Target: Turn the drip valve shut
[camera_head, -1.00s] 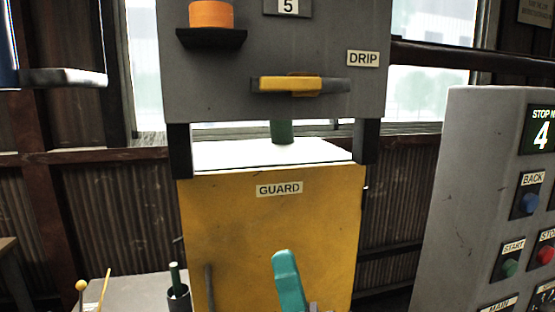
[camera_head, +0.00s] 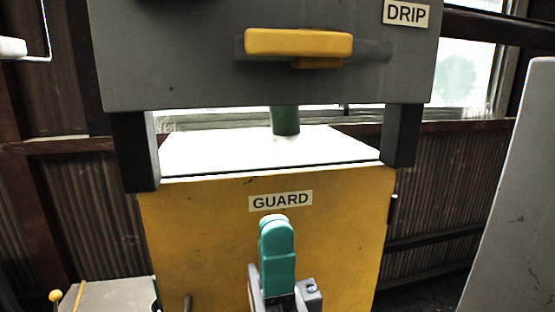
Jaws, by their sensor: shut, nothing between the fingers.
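The drip valve has a yellow bar handle (camera_head: 298,42) on the grey upper panel (camera_head: 170,62), below and left of the DRIP label (camera_head: 406,13). The handle lies level, along a dark horizontal bar behind it. A green spout (camera_head: 285,120) hangs under the panel below the handle. My gripper (camera_head: 276,228) has teal fingers and is at the bottom centre, well below the handle in the picture. It points up in front of the yellow guard. The fingers are together, with nothing seen between them, and appear apart from the valve.
The yellow guard (camera_head: 200,235), labelled GUARD, fills the space below the panel. A dark post (camera_head: 135,150) stands on each side of the opening above the guard. A grey cabinet (camera_head: 518,190) stands at the right. A yellow-knobbed rod (camera_head: 56,296) is at lower left.

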